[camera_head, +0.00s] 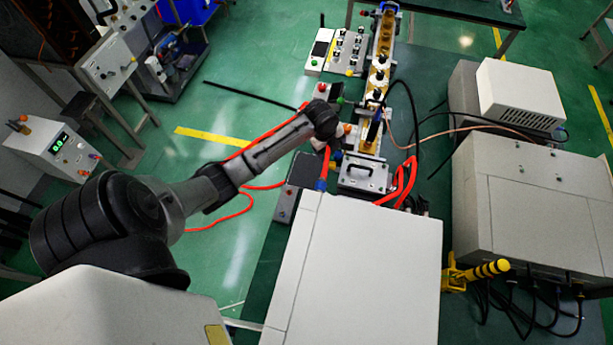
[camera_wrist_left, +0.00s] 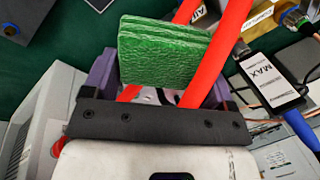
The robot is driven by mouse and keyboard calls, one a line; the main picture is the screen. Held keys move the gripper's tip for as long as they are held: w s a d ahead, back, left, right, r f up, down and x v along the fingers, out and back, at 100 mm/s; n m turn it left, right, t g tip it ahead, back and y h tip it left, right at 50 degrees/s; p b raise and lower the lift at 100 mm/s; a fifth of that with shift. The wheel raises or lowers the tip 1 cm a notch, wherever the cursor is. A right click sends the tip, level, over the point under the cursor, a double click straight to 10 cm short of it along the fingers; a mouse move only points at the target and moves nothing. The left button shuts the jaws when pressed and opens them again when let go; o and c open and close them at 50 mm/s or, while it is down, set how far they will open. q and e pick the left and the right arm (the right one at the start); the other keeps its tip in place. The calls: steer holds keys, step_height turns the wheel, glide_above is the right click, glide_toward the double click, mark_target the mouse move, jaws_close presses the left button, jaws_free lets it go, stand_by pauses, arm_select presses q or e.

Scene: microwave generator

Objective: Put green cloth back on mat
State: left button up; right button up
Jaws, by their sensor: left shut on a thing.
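The green cloth (camera_wrist_left: 165,50), folded in layers with a crinkled surface, is in the left wrist view between the purple fingers of my left gripper (camera_wrist_left: 160,72). My left gripper is shut on it. In the head view my left arm reaches in from the left to the bench equipment; the gripper's fingers and the cloth are not clear there. A dark green mat surface (camera_wrist_left: 62,42) shows beneath and beside the cloth in the wrist view. It also shows in the head view (camera_head: 264,285) beside the white box. I cannot tell whether the cloth touches it. My right gripper is not in view.
Red tubes (camera_wrist_left: 215,50) pass close to the cloth. A black device marked MAX (camera_wrist_left: 268,78) is to its right. A white box (camera_head: 360,265) stands in front, grey cabinets (camera_head: 535,200) at right, and a metal waveguide line (camera_head: 378,75) runs away behind.

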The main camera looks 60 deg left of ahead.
arm_select(q)
steer(key=s+a+f+g+b, duration=0.1)
steer(key=s+a+f+g, duration=0.3)
steer(key=f, duration=0.3)
steer(key=t+b, duration=0.1)
glide_above(308, 173)
step_height(308, 173, down, 6)
steer(key=shift+r, duration=0.15)
steer(key=shift+f+b, duration=0.4)
steer(key=shift+f, duration=1.7)
steer(key=o, duration=0.8)
steer(key=shift+f, duration=0.1)
steer(key=shift+c, duration=0.2)
step_height(308, 173, up, 12)
steer(key=p, duration=0.2)
